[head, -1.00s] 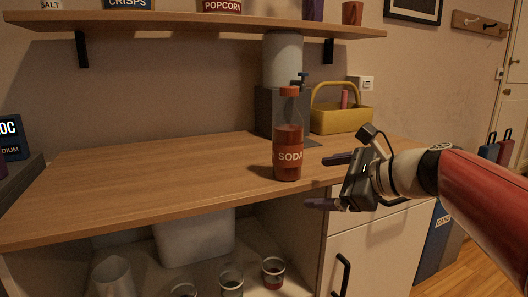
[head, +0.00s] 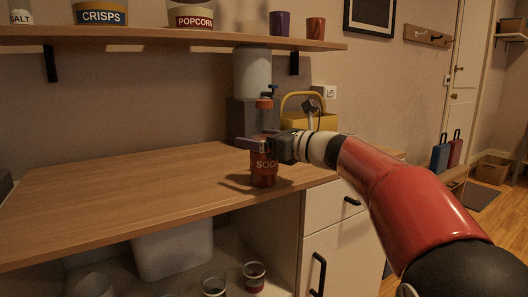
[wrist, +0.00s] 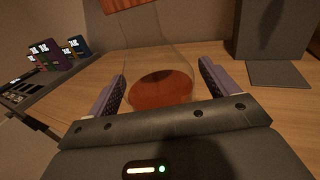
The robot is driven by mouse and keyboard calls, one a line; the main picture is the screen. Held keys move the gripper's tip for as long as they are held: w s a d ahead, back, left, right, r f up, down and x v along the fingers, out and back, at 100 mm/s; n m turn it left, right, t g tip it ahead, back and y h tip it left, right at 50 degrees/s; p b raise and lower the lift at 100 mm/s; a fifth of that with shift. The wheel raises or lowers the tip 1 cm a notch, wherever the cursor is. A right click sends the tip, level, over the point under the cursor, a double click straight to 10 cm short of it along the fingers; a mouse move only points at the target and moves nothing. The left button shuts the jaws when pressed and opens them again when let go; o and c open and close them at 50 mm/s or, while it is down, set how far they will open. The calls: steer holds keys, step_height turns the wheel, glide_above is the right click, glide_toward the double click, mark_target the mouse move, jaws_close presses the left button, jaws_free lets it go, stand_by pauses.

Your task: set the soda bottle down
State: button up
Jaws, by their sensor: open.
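The soda bottle (head: 264,173) stands upright on the wooden counter (head: 120,190), close to its front edge. It has an orange cap, a clear upper part and a red-brown label reading SODA. My gripper (head: 256,143) reaches in from the right at the bottle's upper body. In the wrist view the bottle (wrist: 158,65) is between the two open fingers of my gripper (wrist: 163,82), with a visible gap on each side. The fingers hide part of the bottle in the head view.
Behind the bottle are a grey dispenser (head: 252,75) and a yellow basket (head: 298,124). A shelf (head: 150,39) with jars and cups hangs above. Several cups sit on the lower shelf, such as this one (head: 254,276).

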steer(key=shift+a, duration=0.1)
steer(key=shift+c, duration=0.5)
steer(key=c, duration=1.2)
steer(key=shift+r, duration=0.1)
steer(key=shift+c, duration=1)
steer(key=shift+r, duration=0.1)
